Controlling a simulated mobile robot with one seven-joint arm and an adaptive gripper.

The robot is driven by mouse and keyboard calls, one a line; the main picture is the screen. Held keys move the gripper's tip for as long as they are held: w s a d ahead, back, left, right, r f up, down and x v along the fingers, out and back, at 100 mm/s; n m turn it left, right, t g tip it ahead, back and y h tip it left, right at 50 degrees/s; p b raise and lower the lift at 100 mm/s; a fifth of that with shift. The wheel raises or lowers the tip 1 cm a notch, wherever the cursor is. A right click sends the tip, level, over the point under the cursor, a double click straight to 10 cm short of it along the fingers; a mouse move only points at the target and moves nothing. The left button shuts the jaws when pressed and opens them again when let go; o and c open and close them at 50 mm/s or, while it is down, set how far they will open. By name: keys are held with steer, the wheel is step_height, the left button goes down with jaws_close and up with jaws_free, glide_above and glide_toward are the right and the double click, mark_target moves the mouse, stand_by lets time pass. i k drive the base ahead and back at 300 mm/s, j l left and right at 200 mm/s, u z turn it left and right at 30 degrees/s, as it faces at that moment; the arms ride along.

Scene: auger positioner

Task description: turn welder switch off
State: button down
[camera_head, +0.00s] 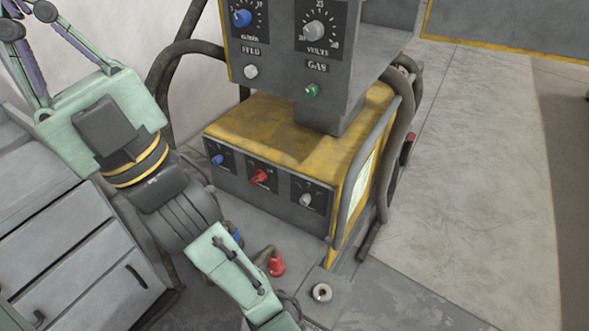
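The welder (290,128) is a yellow-topped grey box in the middle of the view. Its front panel carries a blue knob (217,160), a red knob (260,177) and a grey knob (306,199). Their labels are too small to read, so I cannot tell which is the welder switch or whether it is on or off. My gripper (28,20) is at the upper left, apart from the welder and pointing away from its panel. Its fingertips are cut off by the frame's edge, so their opening does not show.
A grey control box (322,60) with dials and a green button (312,90) stands on the welder. Thick cables run on both sides. A red connector (276,264) is in front. A grey drawer cabinet (90,265) is lower left. The floor (480,190) at right is clear.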

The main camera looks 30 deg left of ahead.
mark_target(260, 175)
steer(key=k+j+u, duration=0.1)
steer(key=j+u, duration=0.25)
steer(key=k+j+u, duration=0.1)
steer(key=j+u, duration=0.55)
steer(key=k+j, duration=0.05)
